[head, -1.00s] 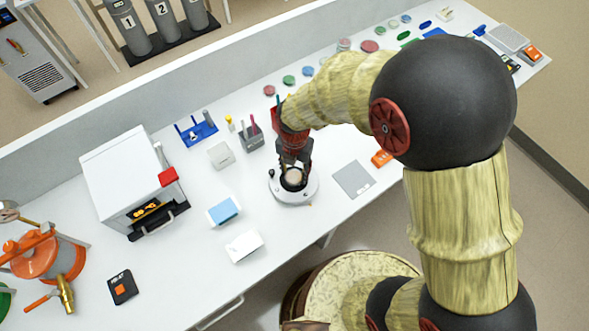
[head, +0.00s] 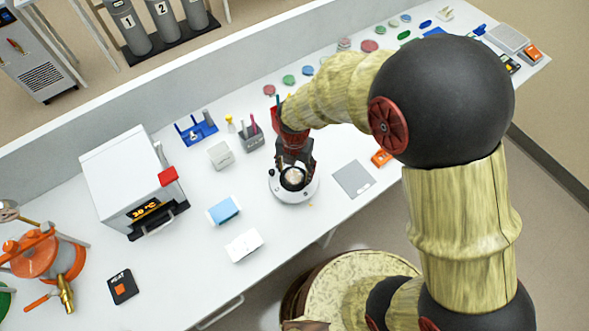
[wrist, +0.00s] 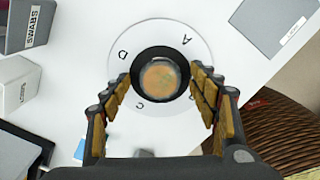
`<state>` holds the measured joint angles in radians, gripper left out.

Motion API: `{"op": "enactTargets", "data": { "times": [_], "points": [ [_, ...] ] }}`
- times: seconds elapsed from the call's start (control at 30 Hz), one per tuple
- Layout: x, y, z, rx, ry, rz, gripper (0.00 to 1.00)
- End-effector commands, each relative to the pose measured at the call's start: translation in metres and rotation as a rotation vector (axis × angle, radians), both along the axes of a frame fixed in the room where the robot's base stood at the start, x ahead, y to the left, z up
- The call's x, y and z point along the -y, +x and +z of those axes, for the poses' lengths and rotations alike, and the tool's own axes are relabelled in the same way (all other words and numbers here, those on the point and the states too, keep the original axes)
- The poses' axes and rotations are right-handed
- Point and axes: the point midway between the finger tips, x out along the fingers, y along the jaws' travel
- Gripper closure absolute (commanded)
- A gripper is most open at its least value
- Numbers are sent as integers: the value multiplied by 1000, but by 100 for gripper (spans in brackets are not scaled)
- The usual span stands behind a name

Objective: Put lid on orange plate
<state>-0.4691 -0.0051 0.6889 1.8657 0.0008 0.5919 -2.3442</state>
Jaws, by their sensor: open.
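A small round dish (head: 294,177) with a mottled orange-brown face sits in the black centre ring of a white round stand (head: 276,190). In the wrist view the dish (wrist: 159,79) is centred, and the stand (wrist: 140,40) carries the letters A, C and D. My gripper (head: 295,163) is open above the stand and points down. In the wrist view its fingers (wrist: 159,86) are spread on both sides of the dish with nothing held between them. I cannot tell whether a clear lid lies on the dish.
Several coloured round dishes, such as a red one (head: 269,90) and a green one (head: 289,81), line the bench's back. A grey pad (head: 353,179) lies right of the stand. A pen holder (head: 251,140), blue box (head: 223,210) and white oven (head: 125,175) are left.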

Motion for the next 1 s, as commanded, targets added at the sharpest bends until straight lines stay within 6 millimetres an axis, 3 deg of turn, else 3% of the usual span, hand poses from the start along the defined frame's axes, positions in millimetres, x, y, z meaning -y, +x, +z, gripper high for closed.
{"op": "enactTargets", "data": {
  "times": [0.37, 0.8, 1.0],
  "points": [
    [0, 1, 6, 1, 1, 0, 38],
    [-1, 1, 87, 3, 1, 0, 38],
    [0, 1, 112, 1, 0, 0, 38]
  ]
}}
